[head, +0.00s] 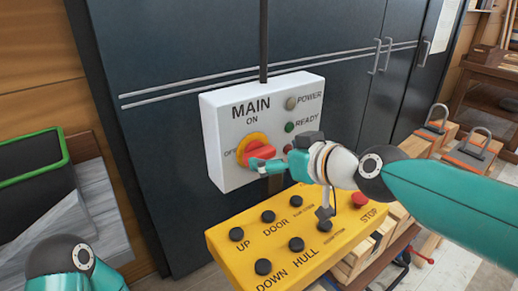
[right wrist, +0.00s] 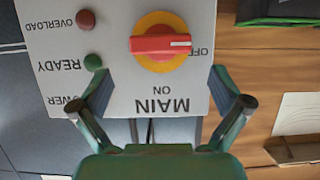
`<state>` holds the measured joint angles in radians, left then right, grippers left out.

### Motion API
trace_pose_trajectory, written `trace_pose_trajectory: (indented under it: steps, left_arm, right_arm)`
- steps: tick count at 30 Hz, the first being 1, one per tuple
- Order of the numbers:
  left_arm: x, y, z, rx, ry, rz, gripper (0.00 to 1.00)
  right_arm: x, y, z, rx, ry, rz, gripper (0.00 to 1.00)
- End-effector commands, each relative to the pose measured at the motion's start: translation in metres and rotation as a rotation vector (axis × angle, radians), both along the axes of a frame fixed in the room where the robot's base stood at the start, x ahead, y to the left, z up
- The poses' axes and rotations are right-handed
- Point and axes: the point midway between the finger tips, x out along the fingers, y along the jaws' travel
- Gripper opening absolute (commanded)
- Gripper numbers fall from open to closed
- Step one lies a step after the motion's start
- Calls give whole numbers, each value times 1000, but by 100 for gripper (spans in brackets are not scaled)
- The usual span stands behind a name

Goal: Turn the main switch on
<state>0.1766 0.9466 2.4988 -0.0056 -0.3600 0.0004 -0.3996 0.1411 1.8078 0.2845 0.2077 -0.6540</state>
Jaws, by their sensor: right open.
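The main switch is a red handle on a yellow disc (head: 257,143), on a white box (head: 224,118) lettered MAIN, ON and OFF. In the right wrist view the box appears upside down. There the red handle (right wrist: 160,44) lies level, its white mark toward OFF. My right gripper (right wrist: 161,82) is open and empty, with its fingers spread either side of the switch's line and apart from the handle in the picture. In the head view the right gripper (head: 264,170) overlaps the lower part of the switch; I cannot tell whether it touches. My left gripper is out of view.
A POWER lamp (head: 291,103) looks grey, a READY lamp (head: 290,127) green, and an OVERLOAD lamp (right wrist: 86,19) dark red. A yellow button panel (head: 228,262) lies below the box. A dark cabinet (head: 180,50) stands behind. A green-rimmed bin (head: 62,150) is at left.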

Motion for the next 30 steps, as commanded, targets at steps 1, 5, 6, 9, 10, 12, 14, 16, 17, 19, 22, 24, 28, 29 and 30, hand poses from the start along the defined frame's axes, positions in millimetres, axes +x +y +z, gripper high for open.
trace_pose_trajectory:
  steps: [1, 5, 6, 9, 10, 12, 14, 16, 17, 19, 22, 24, 28, 29, 30]
  left_arm:
    - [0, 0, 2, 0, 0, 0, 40]
    - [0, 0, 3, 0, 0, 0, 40]
    - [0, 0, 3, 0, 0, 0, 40]
    - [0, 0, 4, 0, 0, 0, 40]
    - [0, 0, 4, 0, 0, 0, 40]
    - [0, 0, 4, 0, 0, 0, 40]
    - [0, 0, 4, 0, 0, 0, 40]
    - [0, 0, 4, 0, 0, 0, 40]
    - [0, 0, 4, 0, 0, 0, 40]
    - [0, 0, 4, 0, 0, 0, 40]
    - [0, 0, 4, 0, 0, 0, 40]
    - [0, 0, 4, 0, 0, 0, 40]
    - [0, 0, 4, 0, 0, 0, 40]
    - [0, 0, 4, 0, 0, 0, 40]
    - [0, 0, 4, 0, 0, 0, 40]
  right_arm:
    - [8, 7, -6, -2, 5, 1, 100]
    - [26, 20, -14, -1, 3, 2, 100]
    - [30, 23, -17, -1, 3, 2, 100]
    - [38, 29, -20, -1, 2, 2, 100]
    - [40, 30, -21, 0, 1, 2, 100]
    - [43, 33, -22, 0, 0, 2, 100]
    - [45, 34, -23, 0, 0, 2, 100]
    - [46, 35, -24, 0, 0, 2, 100]
    - [46, 35, -24, 0, 0, 2, 100]
    - [46, 35, -24, 0, 0, 2, 100]
    - [46, 35, -24, 0, 0, 2, 100]
    - [46, 35, -24, 0, 0, 2, 92]
    - [46, 35, -24, 0, 0, 2, 70]
    - [46, 35, -24, 0, 0, 2, 65]
    - [46, 35, -24, 0, 0, 2, 58]
